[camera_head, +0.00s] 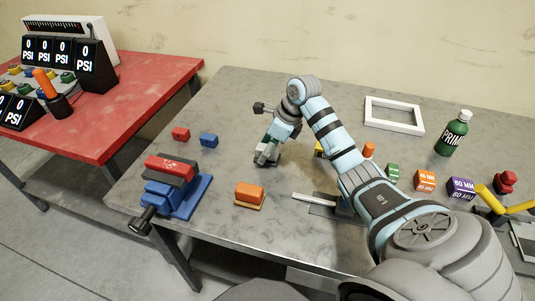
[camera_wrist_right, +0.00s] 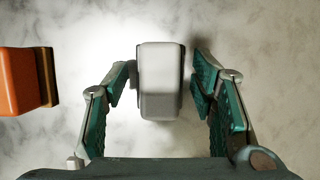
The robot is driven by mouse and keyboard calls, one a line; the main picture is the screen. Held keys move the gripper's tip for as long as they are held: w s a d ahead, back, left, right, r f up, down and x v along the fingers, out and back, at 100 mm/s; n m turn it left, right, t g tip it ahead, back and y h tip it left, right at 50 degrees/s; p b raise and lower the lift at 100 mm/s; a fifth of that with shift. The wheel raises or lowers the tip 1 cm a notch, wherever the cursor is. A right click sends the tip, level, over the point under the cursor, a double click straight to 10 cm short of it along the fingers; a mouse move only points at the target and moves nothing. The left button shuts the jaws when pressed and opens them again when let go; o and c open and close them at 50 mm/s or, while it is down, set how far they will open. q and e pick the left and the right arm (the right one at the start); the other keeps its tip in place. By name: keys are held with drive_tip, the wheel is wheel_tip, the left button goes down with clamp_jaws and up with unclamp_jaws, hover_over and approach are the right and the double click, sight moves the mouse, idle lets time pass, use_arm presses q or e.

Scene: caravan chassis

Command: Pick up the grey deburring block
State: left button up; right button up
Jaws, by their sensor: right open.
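The grey deburring block (camera_wrist_right: 160,85) stands between the fingers of my right gripper in the right wrist view, a pale rounded box shape. My right gripper (camera_wrist_right: 165,72) is open around it. The left fingertip is very close to the block's left side, and I cannot tell if it touches; a gap shows on the right side. In the head view my right gripper (camera_head: 267,154) is low over the middle of the grey table, and its fingers mostly hide the block. My left gripper is not in view.
An orange block (camera_head: 249,193) lies near the gripper, also at the left of the wrist view (camera_wrist_right: 22,80). A red and blue vise (camera_head: 178,190) stands at the table's left corner. Red (camera_head: 181,134) and blue (camera_head: 208,140) blocks, a white frame (camera_head: 394,115) and a green bottle (camera_head: 453,135) stand around.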

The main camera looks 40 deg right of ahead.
drive_tip(key=shift+r, duration=0.1)
drive_tip(key=c, duration=0.3)
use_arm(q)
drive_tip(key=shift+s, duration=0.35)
use_arm(e)
drive_tip(key=c, duration=0.9)
drive_tip(key=shift+o, duration=0.2)
drive_tip(key=shift+r, duration=0.1)
wheel_tip(320, 180, up, 11)
drive_tip(key=p, duration=0.2)
drive_tip(key=shift+p, duration=0.35)
wheel_tip(320, 180, up, 9)
drive_tip(key=p, duration=0.8)
clamp_jaws()
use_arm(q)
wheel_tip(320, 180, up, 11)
